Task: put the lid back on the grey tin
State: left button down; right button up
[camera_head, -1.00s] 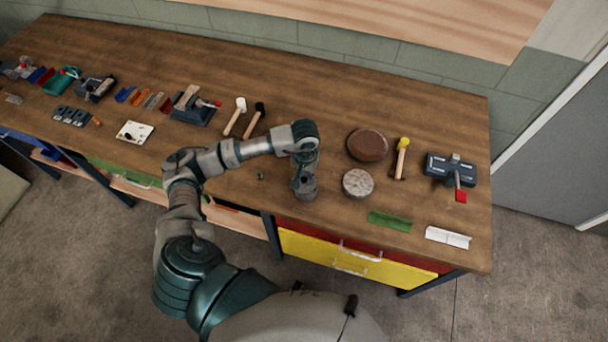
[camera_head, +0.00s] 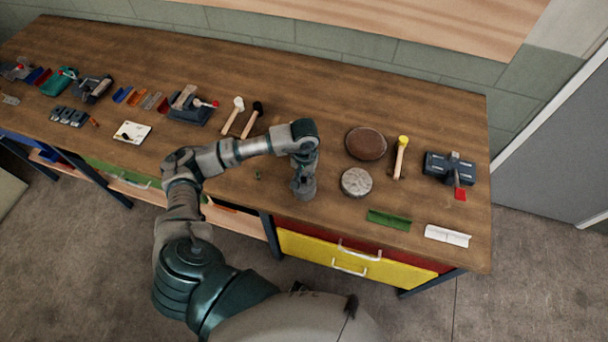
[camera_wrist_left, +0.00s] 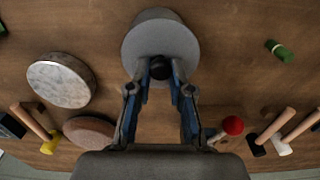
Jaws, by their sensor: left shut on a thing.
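My left gripper (camera_wrist_left: 160,84) is shut on a dark knob (camera_wrist_left: 160,68) in the left wrist view. The knob is on a round grey lid (camera_wrist_left: 184,45). A grey body, the grey tin (camera_wrist_left: 157,14), shows past the lid's far side. I cannot tell whether the lid touches it or is seated on it. In the head view my left wrist (camera_head: 304,172) points down over the bench's front part and hides the fingers and most of what they hold. My right gripper is out of view.
A pale-topped round tin (camera_head: 356,182) and a brown round one (camera_head: 366,143) stand right of my wrist, with a yellow-headed mallet (camera_head: 401,158) beyond. A small green piece (camera_head: 258,175) lies to the left. Two mallets (camera_head: 233,116) lie farther back. The bench (camera_head: 320,95) behind my wrist is clear.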

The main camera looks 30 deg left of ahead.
pick_arm(q)
jog(key=shift+d, duration=0.1)
jog(key=c, duration=1.1)
grip_release()
jog(key=shift+o, duration=0.7)
jog(key=shift+o, duration=0.2)
jog(key=o, duration=0.4)
jog(key=shift+o, duration=0.2)
jog(key=shift+r, duration=0.2)
jog(key=shift+r+p, duration=1.45)
jog(key=shift+r, duration=1.9)
grip_shut()
